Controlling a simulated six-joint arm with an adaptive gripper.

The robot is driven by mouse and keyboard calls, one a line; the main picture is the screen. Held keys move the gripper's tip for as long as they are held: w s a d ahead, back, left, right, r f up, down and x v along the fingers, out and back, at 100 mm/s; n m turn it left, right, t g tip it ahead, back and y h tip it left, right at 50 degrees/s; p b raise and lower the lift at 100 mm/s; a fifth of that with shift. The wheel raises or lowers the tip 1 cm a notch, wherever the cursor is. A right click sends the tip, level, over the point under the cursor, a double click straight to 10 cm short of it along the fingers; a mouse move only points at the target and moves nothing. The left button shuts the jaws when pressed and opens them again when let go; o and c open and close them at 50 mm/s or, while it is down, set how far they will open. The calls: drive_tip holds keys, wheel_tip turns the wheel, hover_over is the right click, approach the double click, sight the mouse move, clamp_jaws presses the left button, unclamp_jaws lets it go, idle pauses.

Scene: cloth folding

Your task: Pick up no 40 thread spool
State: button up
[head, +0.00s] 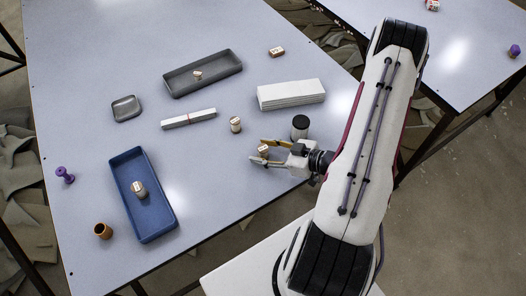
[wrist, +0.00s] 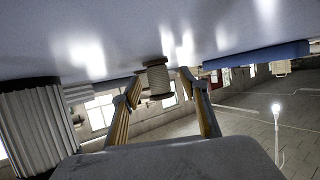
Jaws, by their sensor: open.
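Several pale thread spools with small printed tops stand about; I cannot read which is number 40. One spool (head: 264,149) stands between the fingers of my gripper (head: 257,152), near the table's right edge. In the wrist view this spool (wrist: 157,77) shows between the two fingertips, with gaps on either side. My gripper is open and not closed on it. A second spool (head: 235,124) stands just behind and left of the gripper. Another spool (head: 139,188) is in the blue tray (head: 163,226), and one more (head: 197,75) is in the grey tray (head: 222,72).
A dark ribbed jar (head: 300,127) stands close behind my gripper. A white cloth stack (head: 291,95), a banded strip (head: 189,118) and a small dish (head: 126,108) lie farther back. A purple spool (head: 65,174) and a brown cup (head: 102,231) are at left. The table between is clear.

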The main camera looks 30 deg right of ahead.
sight(264, 148)
drive_tip(key=c, duration=1.1)
drive_tip(key=shift+o, duration=0.2)
drive_tip(key=shift+r, duration=0.15)
drive_tip(key=shift+r, duration=4.85)
